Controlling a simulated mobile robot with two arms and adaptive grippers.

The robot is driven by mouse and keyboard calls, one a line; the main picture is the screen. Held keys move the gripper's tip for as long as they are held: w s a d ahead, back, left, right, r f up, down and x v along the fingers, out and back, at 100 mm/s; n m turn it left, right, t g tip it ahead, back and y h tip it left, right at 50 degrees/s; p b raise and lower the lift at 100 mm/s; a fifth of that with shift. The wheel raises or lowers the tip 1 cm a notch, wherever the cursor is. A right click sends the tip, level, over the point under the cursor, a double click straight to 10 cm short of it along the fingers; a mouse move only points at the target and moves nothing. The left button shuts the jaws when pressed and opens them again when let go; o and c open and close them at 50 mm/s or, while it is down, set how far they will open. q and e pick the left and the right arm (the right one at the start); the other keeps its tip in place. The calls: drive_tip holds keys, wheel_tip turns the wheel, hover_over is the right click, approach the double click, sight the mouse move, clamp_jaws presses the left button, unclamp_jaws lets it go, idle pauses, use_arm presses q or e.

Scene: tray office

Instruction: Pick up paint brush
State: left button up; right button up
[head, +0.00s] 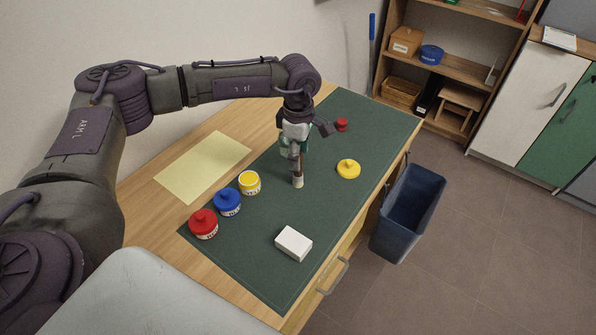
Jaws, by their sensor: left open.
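My left gripper (296,150) reaches down over the dark green mat (375,120) on the wooden desk. It is open. Just below it is a small brown, upright-looking piece with a pale lower end, which looks like the paint brush (298,181). The gripper hides its upper part, and I cannot tell whether the fingers touch it. My right gripper is not in view.
Red (203,224), blue (228,202) and yellow (250,183) paint pots stand left of the gripper. A white block (293,244), a yellow lid (348,169) and a small red object (342,125) are on the mat. A blue bin (408,213) stands beside the desk.

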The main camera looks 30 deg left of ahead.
use_arm(q)
wheel_tip(320, 180, down, 4)
drive_tip(key=shift+a+r+p, duration=0.1)
drive_tip(key=shift+a+p, duration=0.05)
drive_tip(key=shift+p, duration=0.2)
drive_tip(key=shift+w+f, duration=0.1)
drive_tip(key=shift+f, duration=0.3)
drive_tip(key=shift+c, duration=0.2)
clamp_jaws()
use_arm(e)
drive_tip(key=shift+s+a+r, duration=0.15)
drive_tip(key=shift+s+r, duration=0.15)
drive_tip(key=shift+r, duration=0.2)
